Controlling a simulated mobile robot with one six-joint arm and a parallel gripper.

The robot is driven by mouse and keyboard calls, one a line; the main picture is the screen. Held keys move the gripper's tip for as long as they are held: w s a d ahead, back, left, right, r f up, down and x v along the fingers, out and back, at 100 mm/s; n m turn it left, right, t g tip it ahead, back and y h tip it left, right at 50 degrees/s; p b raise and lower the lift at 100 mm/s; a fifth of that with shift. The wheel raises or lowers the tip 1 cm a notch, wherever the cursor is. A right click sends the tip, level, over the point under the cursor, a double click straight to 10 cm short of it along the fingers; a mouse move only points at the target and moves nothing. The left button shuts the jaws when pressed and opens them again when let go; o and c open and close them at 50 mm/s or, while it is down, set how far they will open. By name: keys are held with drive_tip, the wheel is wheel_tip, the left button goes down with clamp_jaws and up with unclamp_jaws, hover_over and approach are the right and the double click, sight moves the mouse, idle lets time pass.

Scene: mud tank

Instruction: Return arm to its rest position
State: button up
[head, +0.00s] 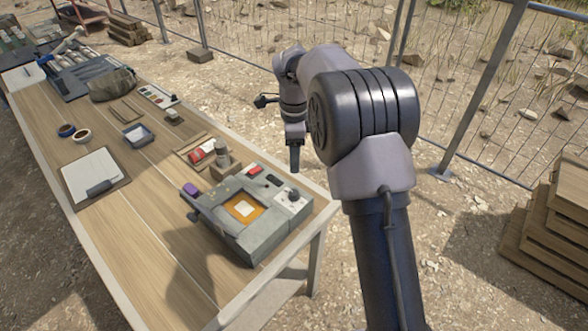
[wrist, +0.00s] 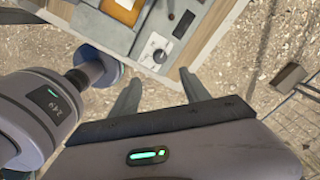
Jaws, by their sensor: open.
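My arm is raised and bent in the head view, with the gripper (head: 294,160) hanging down just beyond the table's right edge, near the grey device. In the wrist view my gripper (wrist: 158,82) shows two dark fingers spread apart with nothing between them. The fingers point toward the edge of the grey device (head: 250,232), which has an orange panel with a pale square on it, a knob and a red button. The device's knob corner also shows in the wrist view (wrist: 160,52). The gripper appears apart from the device and the table.
The long wooden table (head: 150,262) holds a clipboard (head: 95,178), a blue-grey tray (head: 138,135), two small bowls, a red item (head: 196,157) and a cloth bag (head: 112,85). A wire fence (head: 480,95) runs behind. Stacked wooden boards (head: 545,235) stand at right.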

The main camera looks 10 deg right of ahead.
drive_tip(key=shift+r, duration=1.55)
drive_tip(key=s+a+r+n+t+y+b, duration=0.15)
drive_tip(key=s+r+n, duration=0.3)
drive_tip(key=s, duration=0.45)
drive_tip(key=s+a+r+n+t+b, duration=0.1)
drive_tip(key=s+r+n+t+b, duration=0.1)
drive_tip(key=s+r+n, duration=0.45)
drive_tip(key=s+f+n+t+b, duration=0.1)
drive_tip(key=s+f+n, duration=0.1)
drive_tip(key=s, duration=0.7)
drive_tip(key=s+a+f+n+t+b, duration=0.1)
drive_tip(key=s+f, duration=0.3)
drive_tip(key=s, duration=0.5)
drive_tip(key=shift+f+n, duration=0.3)
drive_tip(key=shift+n, duration=0.5)
